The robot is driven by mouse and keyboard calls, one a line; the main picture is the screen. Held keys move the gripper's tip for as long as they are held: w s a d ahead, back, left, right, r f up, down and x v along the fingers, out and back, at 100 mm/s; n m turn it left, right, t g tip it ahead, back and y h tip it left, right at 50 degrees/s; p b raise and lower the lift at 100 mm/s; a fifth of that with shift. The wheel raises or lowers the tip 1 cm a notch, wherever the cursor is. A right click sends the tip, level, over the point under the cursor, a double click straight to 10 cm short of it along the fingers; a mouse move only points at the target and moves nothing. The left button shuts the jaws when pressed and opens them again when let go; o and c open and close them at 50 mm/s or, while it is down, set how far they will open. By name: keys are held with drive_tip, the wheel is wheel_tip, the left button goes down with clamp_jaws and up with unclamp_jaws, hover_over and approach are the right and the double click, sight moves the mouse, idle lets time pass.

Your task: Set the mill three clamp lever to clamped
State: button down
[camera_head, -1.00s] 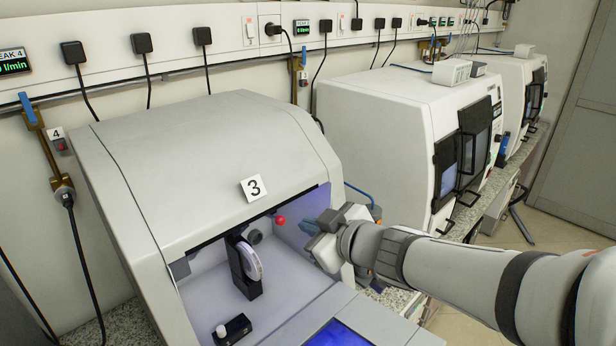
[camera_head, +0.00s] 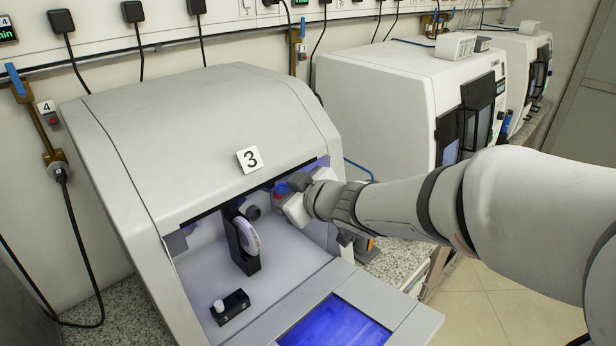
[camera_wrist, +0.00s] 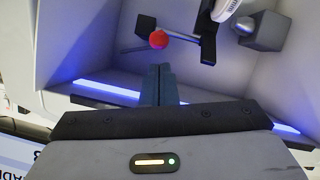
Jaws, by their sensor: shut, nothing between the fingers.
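Mill 3 (camera_head: 200,140) is the machine marked with a 3, its front open. The clamp lever shows in the wrist view as a red ball knob (camera_wrist: 158,39) on a thin metal rod, beside the dark bracket that holds a white disc. In the head view the knob is just visible beside the fingers (camera_head: 281,188). My gripper (camera_wrist: 160,72) is shut and empty inside the mill's opening. Its fingertips point at the knob and appear close to it; I cannot tell whether they touch. The white disc (camera_head: 248,238) stands upright in its dark holder.
A small black block with a white knob (camera_head: 230,306) sits on the chamber floor at front left. A grey spindle block (camera_wrist: 262,32) is near the disc. The chamber's right wall is close to my gripper. Other white mills (camera_head: 400,100) stand to the right.

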drive_tip(key=shift+x, duration=1.2)
